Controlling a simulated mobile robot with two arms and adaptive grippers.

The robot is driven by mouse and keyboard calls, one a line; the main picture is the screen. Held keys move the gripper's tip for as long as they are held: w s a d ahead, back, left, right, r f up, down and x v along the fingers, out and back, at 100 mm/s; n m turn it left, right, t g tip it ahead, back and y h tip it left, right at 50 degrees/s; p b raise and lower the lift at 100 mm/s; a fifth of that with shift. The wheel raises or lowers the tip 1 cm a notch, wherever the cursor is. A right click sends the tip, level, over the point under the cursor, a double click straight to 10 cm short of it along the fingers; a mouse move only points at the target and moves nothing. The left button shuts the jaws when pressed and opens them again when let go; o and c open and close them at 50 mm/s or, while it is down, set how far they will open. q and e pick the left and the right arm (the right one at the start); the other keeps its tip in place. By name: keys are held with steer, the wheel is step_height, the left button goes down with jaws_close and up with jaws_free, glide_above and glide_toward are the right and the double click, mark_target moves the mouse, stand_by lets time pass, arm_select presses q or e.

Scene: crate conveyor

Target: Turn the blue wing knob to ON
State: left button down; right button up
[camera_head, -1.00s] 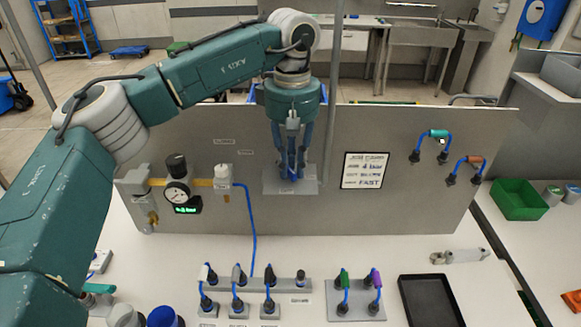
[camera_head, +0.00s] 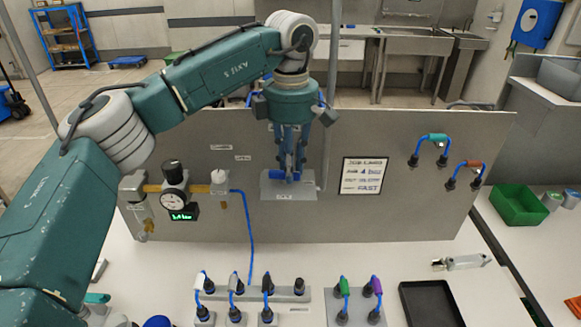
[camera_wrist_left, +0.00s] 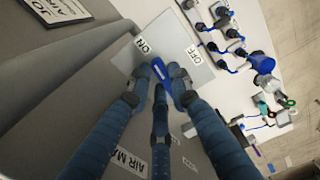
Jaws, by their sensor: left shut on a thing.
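The blue wing knob (camera_head: 279,176) sits on a grey plate (camera_head: 268,191) on the upright panel. In the head view its wing lies roughly level. In the left wrist view the knob (camera_wrist_left: 159,69) shows between the fingertips, its free end toward the ON label (camera_wrist_left: 143,45); the OFF label (camera_wrist_left: 194,55) is to the right. My left gripper (camera_head: 291,177) reaches down at the plate, and its fingers are shut on the knob; they also show in the left wrist view (camera_wrist_left: 160,88). The fingers hide part of the knob. My right gripper is not in view.
A gauge (camera_head: 175,198) and valve fittings are on the panel at left. A sign (camera_head: 362,175) and two hose loops (camera_head: 433,139) are on it at right. Connectors with blue hoses (camera_head: 236,284), a black tray (camera_head: 430,304) and a green bin (camera_head: 518,204) are in front and right.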

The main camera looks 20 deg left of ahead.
arm_select(q)
steer(key=shift+w+r+n, duration=0.15)
steer(key=shift+r+n, duration=0.05)
steer(key=shift+n, duration=0.4)
steer(key=shift+a, duration=0.1)
steer(key=c, duration=1.6)
jaws_free()
steer(key=shift+o, duration=0.2)
step_height(320, 180, up, 12)
steer(key=shift+f, duration=0.15)
